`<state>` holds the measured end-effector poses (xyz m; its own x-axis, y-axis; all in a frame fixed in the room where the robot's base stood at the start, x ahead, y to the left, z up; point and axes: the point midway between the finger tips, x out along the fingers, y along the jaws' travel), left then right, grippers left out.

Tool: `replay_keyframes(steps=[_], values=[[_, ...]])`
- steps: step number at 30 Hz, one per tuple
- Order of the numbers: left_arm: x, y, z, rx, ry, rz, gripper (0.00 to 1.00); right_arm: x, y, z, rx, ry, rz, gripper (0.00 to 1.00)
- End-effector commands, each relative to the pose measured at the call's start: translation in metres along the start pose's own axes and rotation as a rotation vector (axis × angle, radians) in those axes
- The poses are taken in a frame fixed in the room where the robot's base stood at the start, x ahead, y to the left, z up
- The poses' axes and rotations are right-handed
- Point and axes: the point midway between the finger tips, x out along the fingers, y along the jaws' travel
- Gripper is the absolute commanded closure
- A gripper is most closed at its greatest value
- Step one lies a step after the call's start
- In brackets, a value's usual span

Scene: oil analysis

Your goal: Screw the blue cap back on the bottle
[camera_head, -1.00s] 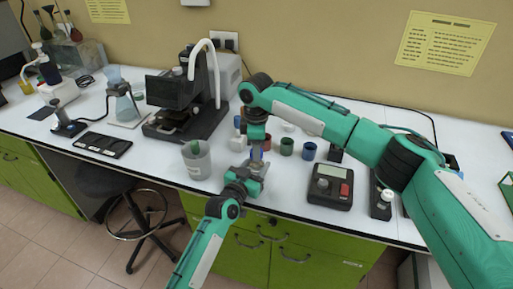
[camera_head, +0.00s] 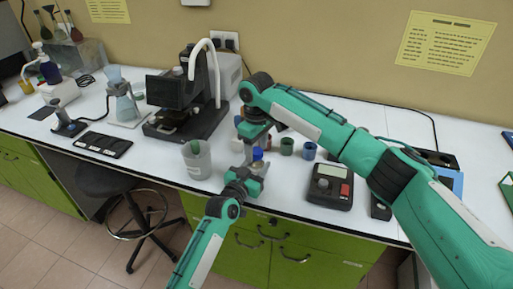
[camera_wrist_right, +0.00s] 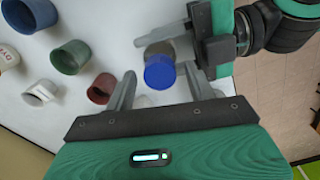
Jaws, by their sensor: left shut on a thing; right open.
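The blue cap (camera_wrist_right: 159,73) sits at the top of a dark bottle (camera_wrist_right: 156,47), most of which is hidden behind it in the right wrist view. I cannot tell how tightly it is seated. The cap also shows in the head view (camera_head: 257,153). My left gripper (camera_head: 250,168) is shut on the bottle near the bench's front edge; its jaws show beside the bottle in the right wrist view (camera_wrist_right: 197,48). My right gripper (camera_wrist_right: 160,88) is open, with its fingers apart on either side of the cap in that view and touching nothing visible. In the head view it is above the cap (camera_head: 249,141).
A green cup (camera_head: 287,146), a blue cup (camera_head: 309,151) and a red-brown cup (camera_wrist_right: 102,88) stand close by. A beaker (camera_head: 197,161) is to the left and a dark scale (camera_head: 331,187) to the right. A microscope (camera_head: 187,100) stands behind left.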

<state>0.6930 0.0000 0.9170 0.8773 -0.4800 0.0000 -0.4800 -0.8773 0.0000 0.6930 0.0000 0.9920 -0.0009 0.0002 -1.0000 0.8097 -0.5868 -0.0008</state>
Motion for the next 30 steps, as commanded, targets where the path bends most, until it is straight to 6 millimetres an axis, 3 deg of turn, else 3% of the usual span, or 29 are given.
replay_keyframes(steps=[10,20,30], values=[[0.000,0.000,0.001,0.000,-0.001,0.000,1.00,-0.041,0.000,0.000,0.000,0.002,0.001,0.45],[0.000,0.000,0.001,0.000,-0.001,0.000,1.00,-0.044,0.000,0.000,-0.006,0.000,0.001,0.49],[0.000,0.000,0.001,0.000,-0.001,0.000,1.00,-0.074,0.001,0.000,-0.265,0.001,0.003,0.49]])
